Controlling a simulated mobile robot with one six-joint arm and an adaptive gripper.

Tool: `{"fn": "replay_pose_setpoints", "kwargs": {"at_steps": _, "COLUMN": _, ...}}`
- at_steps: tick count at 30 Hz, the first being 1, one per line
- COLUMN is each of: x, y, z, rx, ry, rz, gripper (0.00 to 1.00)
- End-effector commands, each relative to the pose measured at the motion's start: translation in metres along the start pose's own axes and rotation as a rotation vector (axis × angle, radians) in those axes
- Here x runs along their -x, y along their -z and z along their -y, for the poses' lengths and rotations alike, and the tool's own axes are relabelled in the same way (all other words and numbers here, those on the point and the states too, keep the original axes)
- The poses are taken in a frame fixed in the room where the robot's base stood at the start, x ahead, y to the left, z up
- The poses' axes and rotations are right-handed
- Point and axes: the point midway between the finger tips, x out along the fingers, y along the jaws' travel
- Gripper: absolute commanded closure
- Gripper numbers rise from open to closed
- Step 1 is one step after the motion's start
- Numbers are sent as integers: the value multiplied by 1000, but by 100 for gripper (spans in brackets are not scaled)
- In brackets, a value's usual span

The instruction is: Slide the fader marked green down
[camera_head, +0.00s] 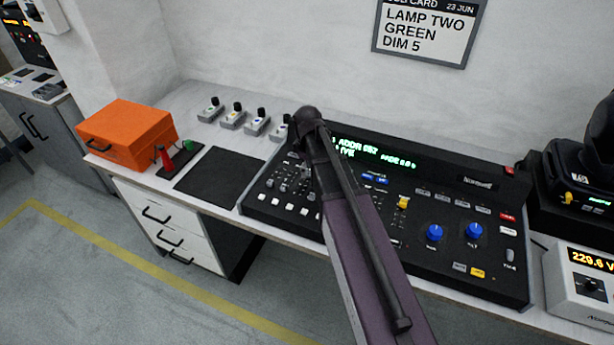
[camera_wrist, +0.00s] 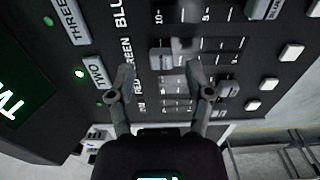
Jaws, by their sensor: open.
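In the wrist view the black console (camera_wrist: 120,35) carries labels reading RED, GREEN and BLU, with the picture turned sideways. A grey fader cap (camera_wrist: 161,60) lies level with the green label (camera_wrist: 127,52). My gripper (camera_wrist: 160,76) is open, its two fingers spread on either side of that cap, near the panel. I cannot tell whether they touch it. Other caps sit farther along, one beside the right finger (camera_wrist: 229,88). In the head view the console (camera_head: 460,255) stands on the bench; my arm hides the gripper and part of the fader area (camera_head: 292,178).
Beside TWO a green lamp (camera_wrist: 80,73) is lit. White buttons (camera_wrist: 291,52) lie right of the faders. A wall card (camera_head: 425,32) reads LAMP TWO GREEN DIM 5. An orange case (camera_head: 128,128), a black mat (camera_head: 220,174) and small switch boxes (camera_head: 232,116) stand left of the console.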

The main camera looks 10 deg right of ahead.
Motion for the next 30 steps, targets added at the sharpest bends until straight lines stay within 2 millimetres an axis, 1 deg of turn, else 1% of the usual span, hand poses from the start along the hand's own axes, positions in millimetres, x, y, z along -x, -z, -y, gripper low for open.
{"fn": "replay_pose_setpoints", "kwargs": {"at_steps": 1, "x": -7, "y": 0, "z": 0, "rx": 0, "ry": 0, "rz": 0, "gripper": 34}}
{"fn": "replay_pose_setpoints", "kwargs": {"at_steps": 6, "x": -13, "y": 0, "z": 0, "rx": 0, "ry": 0, "rz": 0, "gripper": 34}}
{"fn": "replay_pose_setpoints", "kwargs": {"at_steps": 20, "x": -14, "y": 0, "z": 0, "rx": 0, "ry": 0, "rz": 0, "gripper": 34}}
{"fn": "replay_pose_setpoints", "kwargs": {"at_steps": 23, "x": -14, "y": 0, "z": 0, "rx": 0, "ry": 0, "rz": 0, "gripper": 61}}
{"fn": "replay_pose_setpoints", "kwargs": {"at_steps": 24, "x": -14, "y": 0, "z": 0, "rx": 0, "ry": 0, "rz": 0, "gripper": 73}}
{"fn": "replay_pose_setpoints", "kwargs": {"at_steps": 27, "x": -14, "y": 0, "z": 0, "rx": 0, "ry": 0, "rz": 0, "gripper": 100}}
{"fn": "replay_pose_setpoints", "kwargs": {"at_steps": 30, "x": -14, "y": 0, "z": 0, "rx": 0, "ry": 0, "rz": 0, "gripper": 100}}
